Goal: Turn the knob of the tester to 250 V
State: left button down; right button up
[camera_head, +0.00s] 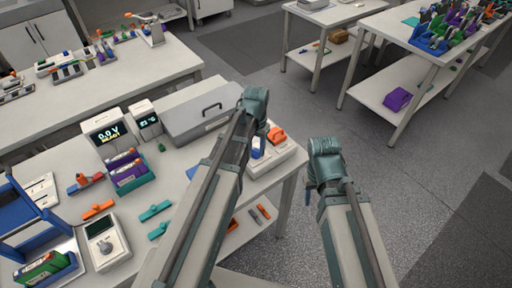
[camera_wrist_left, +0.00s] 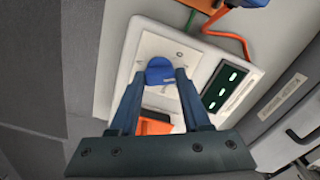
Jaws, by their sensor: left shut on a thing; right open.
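The tester (camera_head: 284,160) is a white box at the table's right edge, partly behind my left arm. My left gripper (camera_wrist_left: 159,78) is shut on the blue knob, one dark blue finger on each side. No scale is readable around the knob. An orange part (camera_wrist_left: 154,127) shows between the fingers. My right gripper (camera_head: 322,188) is open and empty, over the floor right of the table.
A grey case (camera_head: 190,115) with a handle stands beside the tester. A cycler (camera_head: 102,128) showing 0.0 V, batteries (camera_head: 130,172) and a white meter (camera_head: 104,242) stand further left. An orange cable (camera_wrist_left: 230,38) runs near the panel. The floor to the right is clear.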

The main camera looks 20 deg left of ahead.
aim_at(256, 150)
pick_arm(q)
jog(key=m, duration=0.4)
jog(key=shift+m, duration=2.5)
jog(key=shift+c, duration=1.8)
grip_release()
notch_tip(256, 150, up, 14)
jog(key=p, duration=1.3)
jog(key=shift+p, duration=0.4)
